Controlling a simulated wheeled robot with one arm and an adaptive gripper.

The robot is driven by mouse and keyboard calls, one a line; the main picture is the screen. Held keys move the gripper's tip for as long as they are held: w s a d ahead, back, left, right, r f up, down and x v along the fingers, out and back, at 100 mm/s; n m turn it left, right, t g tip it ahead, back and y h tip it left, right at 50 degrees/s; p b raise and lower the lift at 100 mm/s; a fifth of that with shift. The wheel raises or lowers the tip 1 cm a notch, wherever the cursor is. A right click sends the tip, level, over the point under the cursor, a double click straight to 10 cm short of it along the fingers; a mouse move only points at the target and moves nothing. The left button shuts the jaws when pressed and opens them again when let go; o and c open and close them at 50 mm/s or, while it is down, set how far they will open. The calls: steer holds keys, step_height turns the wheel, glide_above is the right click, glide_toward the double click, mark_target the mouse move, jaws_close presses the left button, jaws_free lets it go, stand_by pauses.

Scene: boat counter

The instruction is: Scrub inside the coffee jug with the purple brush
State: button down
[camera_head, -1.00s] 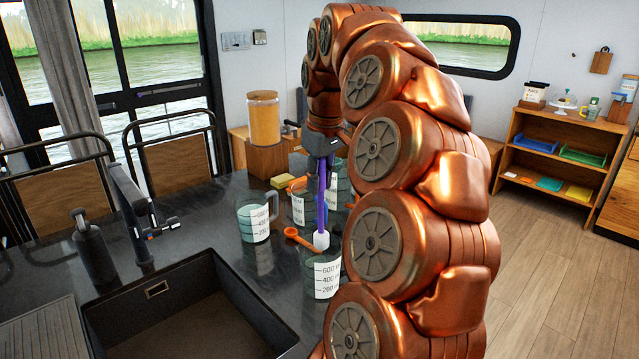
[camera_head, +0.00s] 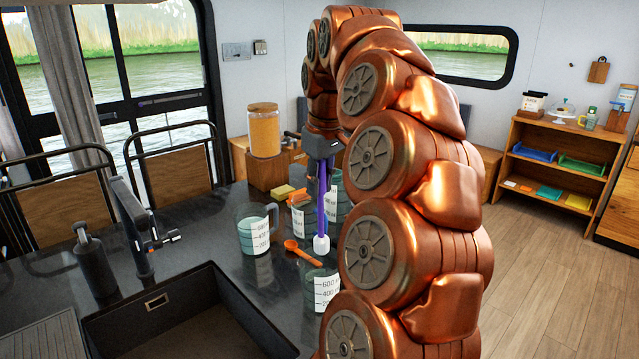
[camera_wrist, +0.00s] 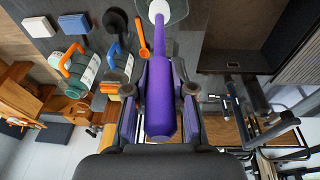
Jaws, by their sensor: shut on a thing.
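My gripper (camera_head: 321,160) is shut on the purple brush (camera_head: 327,205) and holds it upright, head down. The handle (camera_wrist: 160,100) fills the space between the fingers in the wrist view. The white brush head (camera_head: 321,244) hangs just above and behind the rim of the front clear jug (camera_head: 325,290) in the head view. My arm hides part of that jug. In the wrist view the head overlaps a round glass rim (camera_wrist: 178,12). I cannot tell which is the coffee jug.
An orange spoon (camera_head: 302,251) lies behind the front jug. A yellow sponge (camera_head: 283,191) and a jar of orange contents (camera_head: 263,130) stand farther back. The sink (camera_head: 190,320) and tap (camera_head: 135,225) are at left. Dark counter is clear between sink and jugs.

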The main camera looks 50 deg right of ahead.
steer(key=shift+w+p+v, duration=0.2)
steer(key=shift+p+v, duration=0.35)
steer(key=shift+v, duration=0.45)
steer(key=shift+w+p+v, duration=0.2)
steer(key=shift+p+v, duration=0.3)
steer(key=shift+v, duration=0.5)
steer(key=shift+d+r, duration=0.1)
steer(key=shift+d, duration=0.05)
